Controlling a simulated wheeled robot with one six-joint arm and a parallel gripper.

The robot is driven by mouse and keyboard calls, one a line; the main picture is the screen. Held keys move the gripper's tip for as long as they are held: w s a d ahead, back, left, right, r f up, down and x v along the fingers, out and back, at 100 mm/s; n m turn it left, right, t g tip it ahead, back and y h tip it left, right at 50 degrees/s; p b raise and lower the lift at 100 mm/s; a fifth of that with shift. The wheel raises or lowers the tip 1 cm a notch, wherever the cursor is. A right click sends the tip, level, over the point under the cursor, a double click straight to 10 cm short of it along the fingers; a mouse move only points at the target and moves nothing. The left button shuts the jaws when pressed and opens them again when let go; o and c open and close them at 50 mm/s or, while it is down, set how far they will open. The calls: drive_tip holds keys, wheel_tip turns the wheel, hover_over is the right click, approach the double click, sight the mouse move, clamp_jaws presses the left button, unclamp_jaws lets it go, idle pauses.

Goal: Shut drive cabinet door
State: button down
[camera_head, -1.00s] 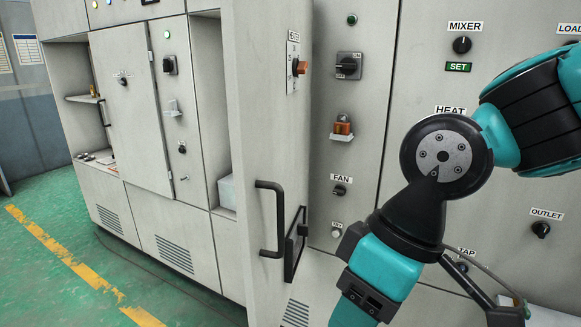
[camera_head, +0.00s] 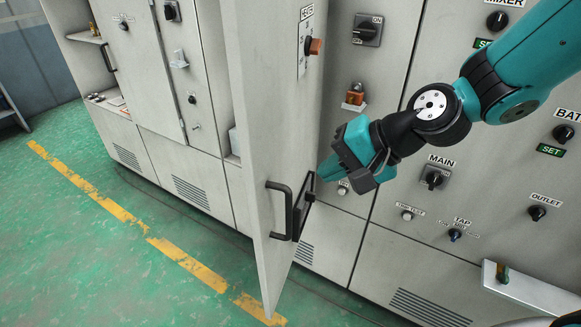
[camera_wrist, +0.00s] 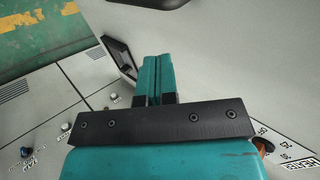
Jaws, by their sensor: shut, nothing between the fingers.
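The drive cabinet door (camera_head: 262,95) is a tall grey panel that stands open, swung out toward me. It has a black bar handle (camera_head: 281,212) and a dark latch (camera_head: 305,205) near its edge. In the wrist view the door (camera_wrist: 240,60) fills the right side, with the latch (camera_wrist: 120,57) left of the fingers. My gripper (camera_head: 325,172) is just right of the door, above the latch. Its teal fingers (camera_wrist: 161,62) are together and hold nothing. I cannot tell whether they touch the door.
A HEATER switch (camera_head: 314,46) sticks out from the door. Green floor (camera_head: 100,250) with a yellow line lies open at left.

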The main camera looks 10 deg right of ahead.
drive_tip(key=w+a+f+p, duration=0.3)
drive_tip(key=a, duration=0.4)
drive_tip(key=shift+f, duration=0.25)
drive_tip(key=shift+w+a, duration=0.1)
drive_tip(key=shift+w, duration=0.05)
